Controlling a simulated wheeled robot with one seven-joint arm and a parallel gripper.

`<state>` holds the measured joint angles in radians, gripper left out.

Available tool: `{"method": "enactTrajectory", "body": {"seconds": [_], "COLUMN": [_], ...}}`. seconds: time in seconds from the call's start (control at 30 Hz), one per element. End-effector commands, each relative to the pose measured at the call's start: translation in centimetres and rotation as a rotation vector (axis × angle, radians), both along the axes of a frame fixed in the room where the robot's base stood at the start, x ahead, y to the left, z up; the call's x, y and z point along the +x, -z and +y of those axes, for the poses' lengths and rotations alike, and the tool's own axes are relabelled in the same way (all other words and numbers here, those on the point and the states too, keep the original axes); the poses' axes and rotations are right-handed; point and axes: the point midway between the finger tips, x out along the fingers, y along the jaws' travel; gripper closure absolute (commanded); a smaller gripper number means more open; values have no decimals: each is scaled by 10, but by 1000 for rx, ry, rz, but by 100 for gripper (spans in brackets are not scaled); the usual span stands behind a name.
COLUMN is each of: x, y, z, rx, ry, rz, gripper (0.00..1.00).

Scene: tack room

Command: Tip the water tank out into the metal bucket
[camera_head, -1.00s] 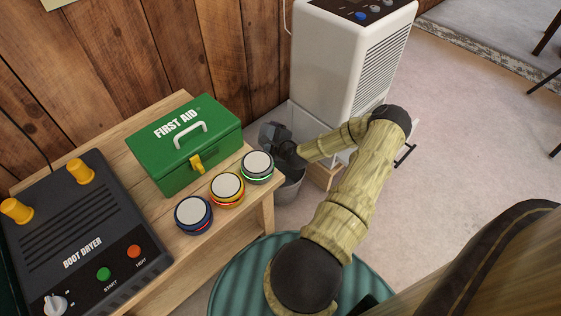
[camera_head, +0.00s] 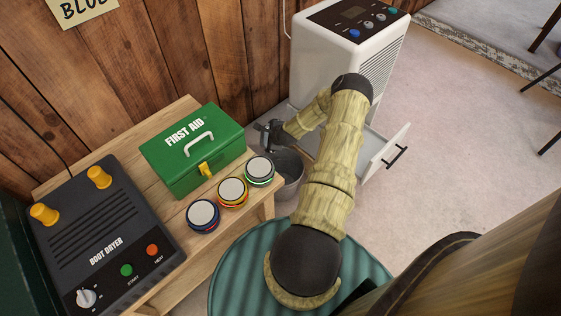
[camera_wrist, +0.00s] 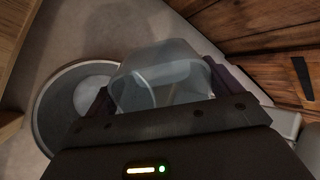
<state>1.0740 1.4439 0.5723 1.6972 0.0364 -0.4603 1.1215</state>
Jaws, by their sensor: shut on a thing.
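The water tank (camera_wrist: 165,72) is a clear, pale box between my gripper's dark fingers in the wrist view. My gripper (camera_wrist: 160,88) is shut on it. In the head view my gripper (camera_head: 270,136) is over the rear left of the metal bucket (camera_head: 291,172), and the tank cannot be made out clearly there. The bucket stands on the floor between the wooden bench and the white dehumidifier (camera_head: 322,65). Its round rim (camera_wrist: 47,93) shows left of the tank in the wrist view, partly hidden by my gripper. I cannot tell whether water is leaving the tank.
The dehumidifier's drawer (camera_head: 389,153) stands open on the right, with a black handle. On the bench (camera_head: 265,212) are a green first aid box (camera_head: 190,160), several round tins and a boot dryer (camera_head: 100,235). A wood-plank wall is behind.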

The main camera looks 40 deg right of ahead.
Motion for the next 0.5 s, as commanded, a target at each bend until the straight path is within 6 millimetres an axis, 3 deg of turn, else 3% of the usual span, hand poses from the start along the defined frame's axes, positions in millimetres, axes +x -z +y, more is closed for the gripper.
{"method": "enactTrajectory", "body": {"seconds": [0.07, 0.5], "x": [4, 22], "y": [-9, 3], "z": [0, -3], "rx": [2, 30], "ry": [-3, -2], "rz": [31, 183], "gripper": [45, 45]}}
